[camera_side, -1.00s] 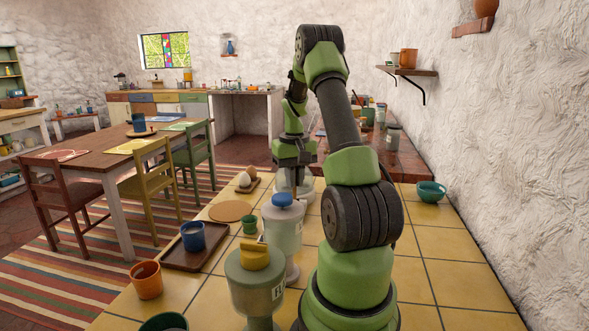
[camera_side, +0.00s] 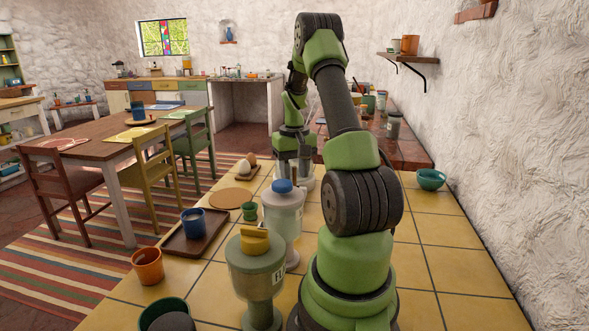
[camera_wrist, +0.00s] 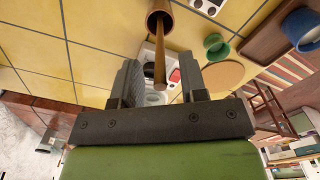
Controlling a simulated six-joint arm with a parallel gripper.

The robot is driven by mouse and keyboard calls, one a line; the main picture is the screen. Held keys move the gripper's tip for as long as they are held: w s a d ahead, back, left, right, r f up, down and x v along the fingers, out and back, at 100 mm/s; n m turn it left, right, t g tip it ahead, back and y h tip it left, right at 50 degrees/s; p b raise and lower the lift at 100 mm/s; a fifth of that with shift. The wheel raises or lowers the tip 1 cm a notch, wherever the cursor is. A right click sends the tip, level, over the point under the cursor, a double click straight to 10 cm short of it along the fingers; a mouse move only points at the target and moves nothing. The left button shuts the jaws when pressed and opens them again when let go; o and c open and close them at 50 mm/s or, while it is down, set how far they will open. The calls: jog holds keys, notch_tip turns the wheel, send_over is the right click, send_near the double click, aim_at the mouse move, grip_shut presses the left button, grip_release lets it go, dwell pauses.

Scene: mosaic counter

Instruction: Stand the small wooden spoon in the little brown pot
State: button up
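The little brown pot (camera_wrist: 151,20) shows at the top of the wrist view. The small wooden spoon (camera_wrist: 160,62) runs from the pot's mouth toward the camera and looks to be standing in it. My gripper (camera_wrist: 158,77) is open, with a finger on each side of the spoon's near end and a visible gap to both. In the side view my gripper (camera_side: 293,162) points down behind the blue-lidded jar. A thin strip of the spoon (camera_side: 294,178) shows below it there, while the pot is hidden.
The blue-lidded jar (camera_side: 284,215) and yellow-lidded jar (camera_side: 257,268) stand near my arm. A tray (camera_side: 178,248) holds a blue mug (camera_side: 193,223). A green cup (camera_side: 249,211) and round mat (camera_side: 230,199) lie nearby. The right-hand tiles are mostly clear, with a teal bowl (camera_side: 431,180).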

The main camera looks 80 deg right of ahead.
notch_tip(320, 180, up, 10)
jog(key=shift+f, duration=0.1)
dwell(0.4)
dwell(0.7)
jog(key=w+a+r+n+t, duration=0.1)
jog(key=w+a+r, duration=0.1)
jog(key=a, duration=0.3)
jog(key=w+a+r+n+t+h, duration=0.1)
jog(key=w+a+r, duration=0.2)
jog(key=a, duration=0.2)
jog(key=w+a+r+n+t, duration=0.1)
jog(key=w+a+r, duration=0.1)
jog(key=a, duration=0.4)
jog(key=s+a+n+t+y, duration=0.1)
jog(key=s+a+n+t, duration=0.1)
jog(key=a, duration=0.7)
jog(key=s+a+n+t+y, duration=0.2)
jog(key=s+a, duration=0.2)
jog(key=a, duration=0.5)
jog(key=shift+s+r, duration=0.2)
jog(key=shift+s, duration=0.2)
